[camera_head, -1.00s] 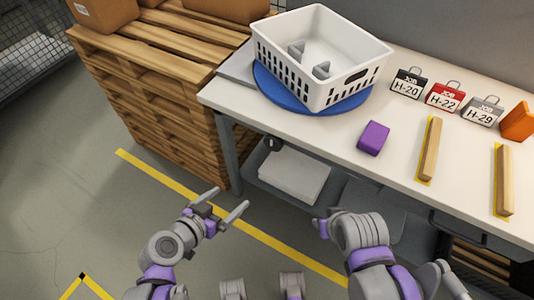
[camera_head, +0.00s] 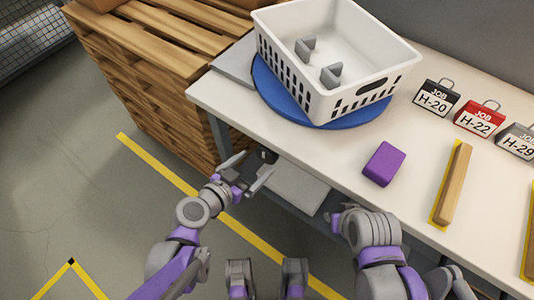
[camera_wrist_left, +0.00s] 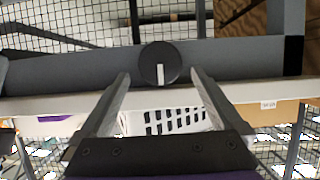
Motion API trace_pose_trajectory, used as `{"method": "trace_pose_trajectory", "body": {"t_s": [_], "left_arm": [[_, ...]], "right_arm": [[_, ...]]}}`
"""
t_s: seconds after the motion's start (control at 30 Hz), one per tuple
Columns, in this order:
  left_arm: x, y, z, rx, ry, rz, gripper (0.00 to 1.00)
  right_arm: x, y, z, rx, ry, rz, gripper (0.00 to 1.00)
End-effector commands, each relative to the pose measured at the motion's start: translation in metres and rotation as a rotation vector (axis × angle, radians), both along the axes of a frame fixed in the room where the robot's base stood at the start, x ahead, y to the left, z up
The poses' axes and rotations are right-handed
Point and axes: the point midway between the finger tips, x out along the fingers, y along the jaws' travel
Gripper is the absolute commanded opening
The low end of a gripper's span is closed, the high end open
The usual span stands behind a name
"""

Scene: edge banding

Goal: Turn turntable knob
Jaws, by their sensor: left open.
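The dark round knob (camera_wrist_left: 159,63) with a white pointer mark sits on the grey rail under the table edge in the left wrist view, which appears inverted. In the head view the knob (camera_head: 268,156) is a small dark shape below the edge. My left gripper (camera_head: 252,167) is open and points at it. In the left wrist view its fingers (camera_wrist_left: 160,76) lie either side of the knob, apart from it; contact is not visible. The blue turntable (camera_head: 352,119) carries a white basket (camera_head: 300,84) with grey brackets inside. My right arm shows, but its jaws are unclear.
A purple block (camera_head: 384,164), a wooden strip (camera_head: 453,184) and job tags, including H-20 (camera_head: 436,97), lie on the white table (camera_head: 235,104). A wooden pallet stack (camera_head: 150,90) stands left. A lower shelf (camera_head: 298,190) sits under the table.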

Motion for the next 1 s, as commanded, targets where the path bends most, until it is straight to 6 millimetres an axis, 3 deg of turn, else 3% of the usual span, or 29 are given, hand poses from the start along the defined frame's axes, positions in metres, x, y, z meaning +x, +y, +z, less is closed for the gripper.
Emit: {"method": "trace_pose_trajectory", "body": {"t_s": [0.3,0.73,1.0], "left_arm": [[0.04,-0.029,-0.022,0.0,0.0,-0.001,1.0],[0.047,-0.035,-0.024,-0.001,0.001,0.0,1.0],[0.047,-0.035,-0.024,-0.001,0.001,0.0,0.53]], "right_arm": [[0.001,0.0,-0.019,0.0,0.007,0.0,0.39],[0.001,0.0,-0.021,0.0,0.007,0.0,0.39],[0.001,0.0,-0.021,0.0,0.007,0.0,0.39]]}}
